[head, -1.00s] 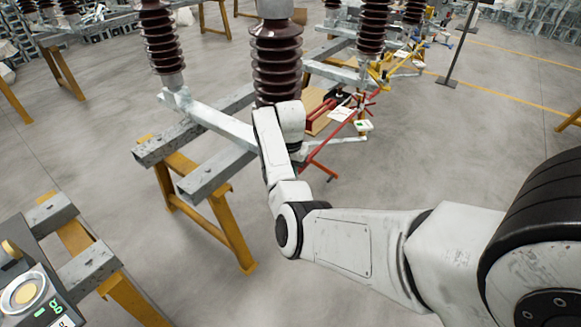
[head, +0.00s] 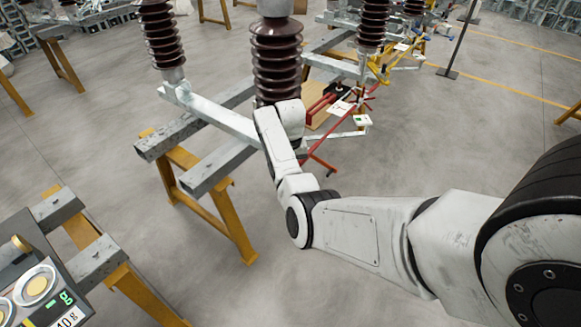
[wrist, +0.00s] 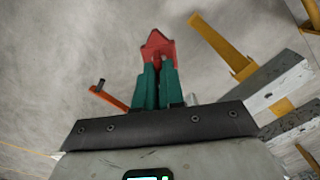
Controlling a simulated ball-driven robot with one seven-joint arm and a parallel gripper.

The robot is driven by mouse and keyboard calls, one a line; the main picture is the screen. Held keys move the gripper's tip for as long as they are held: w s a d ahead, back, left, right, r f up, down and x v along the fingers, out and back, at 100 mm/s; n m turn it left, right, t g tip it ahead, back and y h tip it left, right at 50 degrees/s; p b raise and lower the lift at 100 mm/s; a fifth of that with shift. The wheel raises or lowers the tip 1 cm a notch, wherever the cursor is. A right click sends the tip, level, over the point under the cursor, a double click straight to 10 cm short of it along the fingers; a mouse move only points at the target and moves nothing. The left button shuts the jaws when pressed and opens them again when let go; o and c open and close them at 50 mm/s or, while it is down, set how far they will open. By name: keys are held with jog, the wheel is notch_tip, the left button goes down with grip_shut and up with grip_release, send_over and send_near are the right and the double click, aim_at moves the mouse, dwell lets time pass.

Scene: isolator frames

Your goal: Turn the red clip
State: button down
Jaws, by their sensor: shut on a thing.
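In the wrist view a red clip (wrist: 157,46) shows just beyond my gripper (wrist: 158,72), whose two green fingers are shut on it. Only the clip's pointed red end shows past the fingertips; the rest is hidden between them. In the head view my own wrist and forearm cover my gripper and the clip, beside the brown insulator (head: 277,65).
A red bar with a crank end (wrist: 112,95) lies left of the fingers in the wrist view. Grey steel beams (head: 215,168) on yellow trestles (head: 222,215) stand to the left. A digital scale (head: 40,290) is at lower left. Open floor (head: 440,150) lies to the right.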

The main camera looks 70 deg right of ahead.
dwell(0.3)
jog(key=c, duration=1.2)
grip_release()
jog(key=shift+c, duration=0.2)
notch_tip(320, 180, up, 11)
jog(key=b, duration=0.1)
jog(key=shift+f, duration=0.1)
